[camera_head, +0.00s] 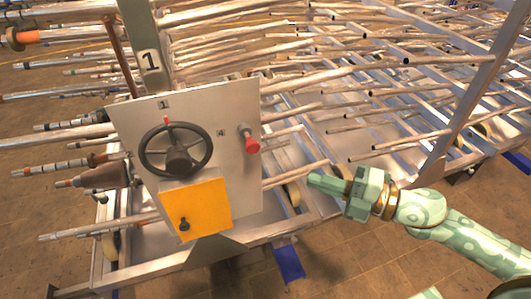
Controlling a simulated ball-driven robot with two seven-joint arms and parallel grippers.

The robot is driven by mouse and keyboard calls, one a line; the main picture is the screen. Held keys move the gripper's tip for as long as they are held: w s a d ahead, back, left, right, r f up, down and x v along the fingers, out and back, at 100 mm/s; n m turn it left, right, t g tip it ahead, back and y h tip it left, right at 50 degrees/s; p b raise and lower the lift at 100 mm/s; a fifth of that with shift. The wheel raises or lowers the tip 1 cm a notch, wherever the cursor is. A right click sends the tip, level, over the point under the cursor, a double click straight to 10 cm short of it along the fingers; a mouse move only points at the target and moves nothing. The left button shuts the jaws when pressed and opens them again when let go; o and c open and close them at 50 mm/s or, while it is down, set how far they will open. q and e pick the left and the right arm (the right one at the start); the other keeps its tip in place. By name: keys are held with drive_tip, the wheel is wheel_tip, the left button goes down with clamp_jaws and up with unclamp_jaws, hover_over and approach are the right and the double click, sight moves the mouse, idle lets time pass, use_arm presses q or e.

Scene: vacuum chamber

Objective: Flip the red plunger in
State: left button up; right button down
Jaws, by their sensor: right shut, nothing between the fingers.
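The red plunger (252,146) is a red knob on a grey shaft at the right of a pale panel (225,105). It sticks out from the panel towards the lower right. My right gripper (312,180), green, is to the right of and below the plunger, past the panel's right edge. It points left, is shut and empty, and does not touch the plunger. My left gripper is not in view.
The panel also carries a black handwheel (176,151) with a red mark and a yellow box (195,208) with a dark knob. A metal rack (440,150) of several pipes fills the space behind. Brown floor (350,262) is open in front.

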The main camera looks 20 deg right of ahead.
drive_tip(key=p, duration=0.4)
approach(249, 150)
drive_tip(key=a, duration=0.3)
drive_tip(key=w, duration=0.2)
drive_tip(key=w+a+p, duration=0.1)
drive_tip(key=shift+w+a+f, duration=0.1)
drive_tip(key=shift+w+f, duration=0.05)
drive_tip(key=shift+w, duration=0.25)
drive_tip(key=w, duration=0.2)
drive_tip(key=shift+w, duration=0.3)
